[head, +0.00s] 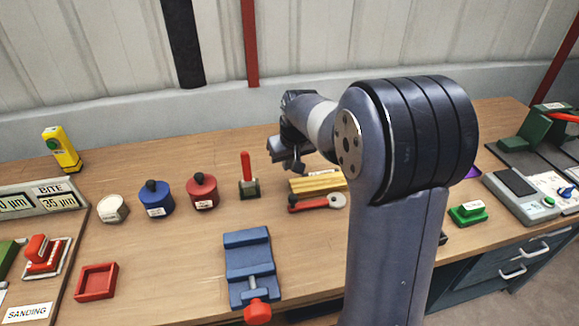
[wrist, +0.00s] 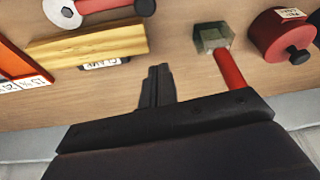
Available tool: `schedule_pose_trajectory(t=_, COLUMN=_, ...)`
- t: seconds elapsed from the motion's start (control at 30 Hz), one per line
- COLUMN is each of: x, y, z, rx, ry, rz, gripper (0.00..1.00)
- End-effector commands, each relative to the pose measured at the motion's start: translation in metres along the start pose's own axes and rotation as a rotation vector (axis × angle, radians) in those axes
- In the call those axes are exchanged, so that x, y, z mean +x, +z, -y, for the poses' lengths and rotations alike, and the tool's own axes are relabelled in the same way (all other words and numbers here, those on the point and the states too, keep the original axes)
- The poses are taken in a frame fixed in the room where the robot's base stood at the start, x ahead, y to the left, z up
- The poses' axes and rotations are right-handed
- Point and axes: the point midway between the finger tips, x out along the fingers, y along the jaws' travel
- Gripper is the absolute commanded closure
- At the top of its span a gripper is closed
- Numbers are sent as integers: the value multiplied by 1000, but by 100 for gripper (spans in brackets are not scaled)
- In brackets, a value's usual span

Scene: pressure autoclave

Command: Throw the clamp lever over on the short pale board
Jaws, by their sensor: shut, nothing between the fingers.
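An upright red lever (head: 246,168) stands on a small dark green block (head: 249,189) on the bench. In the wrist view the red lever (wrist: 229,68) rises from its grey-green block (wrist: 212,38), its end hidden behind my gripper's body. Pale yellow wooden board (head: 318,184) lies to the right of the lever; it also shows in the wrist view (wrist: 88,43) with a tag at its edge that seems to read CLAMP. My gripper (head: 294,168) is shut and empty, above the bench between lever and board. Its fingers (wrist: 157,78) touch neither in the wrist view.
Red pot (head: 202,191) and blue pot (head: 156,199) stand left of the lever. A red-handled tool with a pale round end (head: 317,202) lies in front of the board. A blue vise (head: 248,262) sits nearer. Bench between lever and vise is clear.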

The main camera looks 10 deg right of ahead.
Motion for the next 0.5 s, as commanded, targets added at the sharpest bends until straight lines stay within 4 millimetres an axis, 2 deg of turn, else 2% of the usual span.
schedule_pose_trajectory(t=0.1, x=26, y=1, z=0, rx=0, ry=-1, rz=7, gripper=100)
schedule_pose_trajectory(t=0.37, x=76, y=1, z=1, rx=0, ry=-1, rz=5, gripper=100)
schedule_pose_trajectory(t=0.5, x=70, y=17, z=0, rx=1, ry=0, rz=0, gripper=100)
